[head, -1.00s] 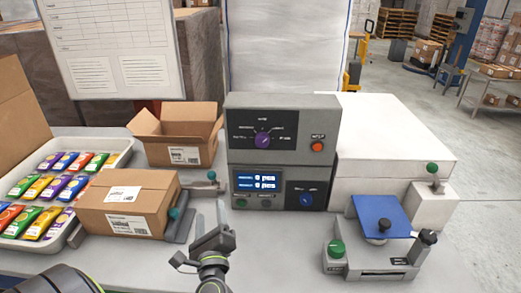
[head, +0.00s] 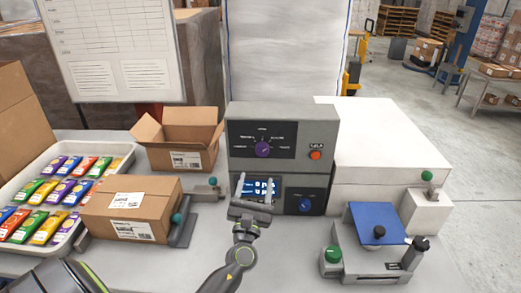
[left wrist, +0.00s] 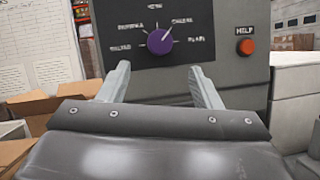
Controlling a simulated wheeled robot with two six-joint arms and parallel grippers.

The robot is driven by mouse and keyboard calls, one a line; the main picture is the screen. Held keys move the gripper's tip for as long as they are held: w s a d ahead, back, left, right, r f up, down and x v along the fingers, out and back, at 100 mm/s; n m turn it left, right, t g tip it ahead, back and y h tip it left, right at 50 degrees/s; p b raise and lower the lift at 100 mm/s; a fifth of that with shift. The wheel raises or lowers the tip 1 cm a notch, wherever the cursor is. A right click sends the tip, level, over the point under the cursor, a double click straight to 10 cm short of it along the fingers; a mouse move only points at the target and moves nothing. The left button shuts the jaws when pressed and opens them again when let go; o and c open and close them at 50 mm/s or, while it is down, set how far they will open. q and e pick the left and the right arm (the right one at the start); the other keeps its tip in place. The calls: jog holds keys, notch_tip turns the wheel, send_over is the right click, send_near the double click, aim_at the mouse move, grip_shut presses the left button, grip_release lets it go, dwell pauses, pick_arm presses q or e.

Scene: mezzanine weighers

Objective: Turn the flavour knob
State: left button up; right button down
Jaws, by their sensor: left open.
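The purple flavour knob (head: 263,149) sits on the dark upper panel of the grey control box (head: 332,130). It also shows in the left wrist view (left wrist: 160,41), ringed by small printed labels, its white mark pointing up and right. My left gripper (head: 259,183) is open and empty in front of the lower panel, below the knob and apart from it. In the left wrist view its fingers (left wrist: 160,72) stand either side below the knob. My right gripper is not in view.
A red-orange button (head: 315,155) is right of the knob. The lower panel has a lit display (head: 264,187), partly hidden by my gripper, and a blue knob (head: 305,206). Cardboard boxes (head: 130,207) and a tray of packets are left; a blue-plated scale (head: 372,222) is right.

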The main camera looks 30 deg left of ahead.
aim_at(261, 154)
pick_arm(q)
jog(key=p+x, duration=0.2)
jog(key=x, duration=0.7)
jog(key=shift+p, duration=0.35)
